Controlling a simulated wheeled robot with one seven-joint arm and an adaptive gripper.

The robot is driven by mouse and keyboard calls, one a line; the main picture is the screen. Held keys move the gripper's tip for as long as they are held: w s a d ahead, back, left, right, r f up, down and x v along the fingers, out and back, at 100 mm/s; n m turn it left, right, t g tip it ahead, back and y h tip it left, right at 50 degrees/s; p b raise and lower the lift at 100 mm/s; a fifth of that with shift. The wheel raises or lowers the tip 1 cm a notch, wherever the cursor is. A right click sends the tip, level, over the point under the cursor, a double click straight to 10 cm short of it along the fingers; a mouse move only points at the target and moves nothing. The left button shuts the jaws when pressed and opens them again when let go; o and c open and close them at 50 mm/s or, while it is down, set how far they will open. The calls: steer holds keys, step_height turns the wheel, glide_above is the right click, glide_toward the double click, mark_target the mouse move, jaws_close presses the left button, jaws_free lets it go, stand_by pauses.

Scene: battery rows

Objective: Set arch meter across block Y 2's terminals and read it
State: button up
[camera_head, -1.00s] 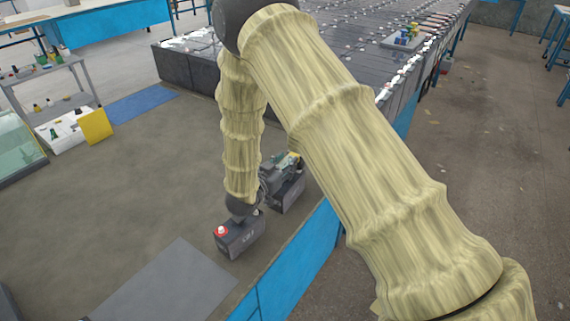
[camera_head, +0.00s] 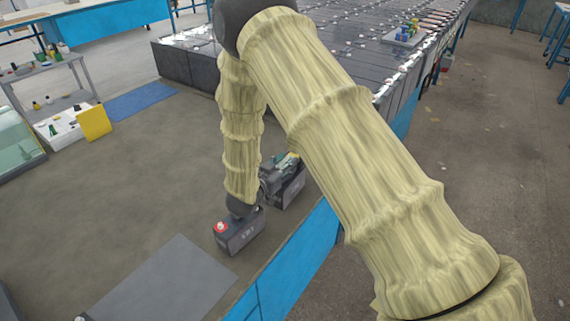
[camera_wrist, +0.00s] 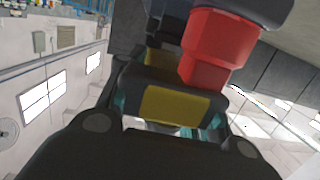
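In the head view, a dark grey block (camera_head: 238,235) with a red-capped terminal (camera_head: 220,227) stands at the front; its printed label is too small to read surely. A second dark block (camera_head: 291,189) stands just behind it. My gripper (camera_head: 272,178) is low by these blocks, partly hidden by my arm. In the wrist view, my gripper (camera_wrist: 168,124) is closed about a black body with a yellow panel (camera_wrist: 175,105) and a red part (camera_wrist: 217,48), which looks like the arch meter. Its contact with any terminals is hidden, and no reading is legible.
A long bank of dark blocks (camera_head: 185,68) fills the back. A blue-sided edge (camera_head: 300,258) runs along the right of the near blocks. A grey mat (camera_head: 170,285) lies at front left. A shelf cart (camera_head: 50,85) and a yellow panel (camera_head: 95,122) stand at left.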

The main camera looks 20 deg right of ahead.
mark_target(285, 164)
steer(key=o, duration=0.5)
steer(key=shift+r, duration=0.1)
steer(key=shift+r, duration=4.9)
